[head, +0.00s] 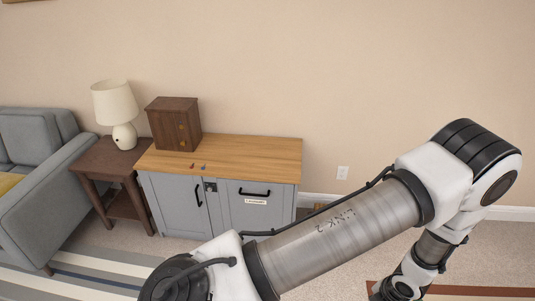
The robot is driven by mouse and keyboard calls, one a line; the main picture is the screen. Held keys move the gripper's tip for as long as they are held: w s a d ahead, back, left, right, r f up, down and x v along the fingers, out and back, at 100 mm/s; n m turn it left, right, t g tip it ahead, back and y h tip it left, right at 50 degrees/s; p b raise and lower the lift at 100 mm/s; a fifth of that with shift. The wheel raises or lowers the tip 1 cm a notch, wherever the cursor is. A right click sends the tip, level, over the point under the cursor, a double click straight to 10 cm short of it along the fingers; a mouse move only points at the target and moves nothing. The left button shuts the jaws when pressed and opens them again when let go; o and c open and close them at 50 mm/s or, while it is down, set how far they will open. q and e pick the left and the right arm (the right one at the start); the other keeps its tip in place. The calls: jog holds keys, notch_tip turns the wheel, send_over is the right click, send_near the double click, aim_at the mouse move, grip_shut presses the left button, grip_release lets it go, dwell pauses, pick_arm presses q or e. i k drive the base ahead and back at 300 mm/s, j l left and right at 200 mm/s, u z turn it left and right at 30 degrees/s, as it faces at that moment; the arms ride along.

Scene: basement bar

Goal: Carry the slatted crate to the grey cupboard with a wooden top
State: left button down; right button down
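The grey cupboard (273,211) with a wooden top (255,152) stands against the wall, left of centre in the head view. A dark wooden box with small knobs (173,124) stands at the back left of the top. Two small items, one reddish (192,165) and one bluish grey (203,167), lie in front of it. I see no slatted crate that I can be sure of. One of my arms crosses the lower right and hides part of the floor and the cupboard's lower front. Neither gripper shows.
A dark side table (108,158) with a cream lamp (117,104) stands left of the cupboard, beside a grey sofa (42,150). A striped rug (75,282) lies at lower left. A small brown thing (320,206) shows partly behind my arm. The right of the wooden top is clear.

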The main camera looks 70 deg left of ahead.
aim_at(249, 156)
jog(key=j+u, duration=0.1)
jog(key=u, duration=0.8)
jog(key=i+u, duration=0.1)
jog(key=u, duration=0.4)
jog(key=j+u, duration=0.1)
jog(key=u, duration=0.35)
jog(key=i+j, duration=0.2)
jog(key=i, duration=0.5)
jog(key=i+j+u, duration=0.1)
jog(key=i, duration=0.6)
jog(key=i+j, duration=0.25)
jog(key=i, duration=0.45)
jog(key=i+j, duration=0.1)
jog(key=i, duration=0.6)
jog(key=j+u, duration=0.05)
